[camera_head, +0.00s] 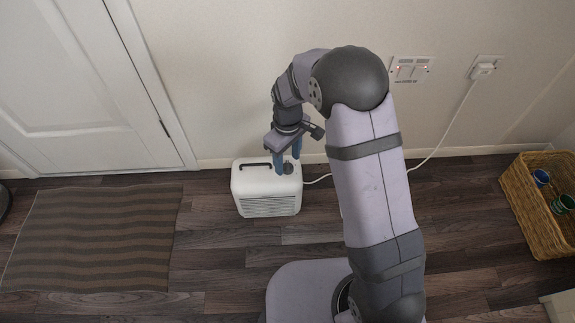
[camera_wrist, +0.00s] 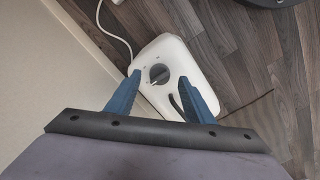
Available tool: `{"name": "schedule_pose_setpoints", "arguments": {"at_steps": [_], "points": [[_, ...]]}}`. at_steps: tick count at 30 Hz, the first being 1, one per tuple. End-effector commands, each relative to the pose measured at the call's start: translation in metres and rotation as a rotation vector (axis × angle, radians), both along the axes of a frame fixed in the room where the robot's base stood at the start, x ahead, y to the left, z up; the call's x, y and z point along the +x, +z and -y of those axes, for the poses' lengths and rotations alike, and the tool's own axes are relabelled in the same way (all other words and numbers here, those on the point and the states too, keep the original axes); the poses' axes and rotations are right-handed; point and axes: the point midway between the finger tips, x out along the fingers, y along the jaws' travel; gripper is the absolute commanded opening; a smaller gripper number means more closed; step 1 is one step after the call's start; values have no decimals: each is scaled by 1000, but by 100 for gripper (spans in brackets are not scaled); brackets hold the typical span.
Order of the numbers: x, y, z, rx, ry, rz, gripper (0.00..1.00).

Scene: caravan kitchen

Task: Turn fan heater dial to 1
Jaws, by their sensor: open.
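The white fan heater (camera_head: 268,190) stands on the floor by the wall, with a dark handle on its top left and a grille in front. In the wrist view its white top (camera_wrist: 178,50) shows a round dark dial (camera_wrist: 159,73) with a pale pointer mark; I cannot read any numbers around it. The dial (camera_head: 288,168) is partly hidden in the head view. My gripper (camera_head: 288,168) is above the right part of the heater's top. Its blue fingers are open on either side of the dial in the wrist view (camera_wrist: 160,90), with nothing between them; whether they touch it is unclear.
A white cord (camera_head: 440,140) runs from the heater behind my arm to a plug in the wall socket (camera_head: 484,68). A striped mat (camera_head: 95,238) lies left. A wicker basket (camera_head: 540,210) with cups stands right. Bare floor lies in front of the heater.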

Motion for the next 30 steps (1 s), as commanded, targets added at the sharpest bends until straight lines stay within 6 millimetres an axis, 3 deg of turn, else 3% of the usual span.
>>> {"name": "schedule_pose_setpoints", "arguments": {"at_steps": [4, 14, 20, 30], "points": [[0, -17, 0, 0, 0, 0, 48], [0, -19, 0, 0, -1, 0, 48], [0, -19, 0, 0, -1, 0, 6], [0, -17, 0, 0, -30, -1, 6]]}}
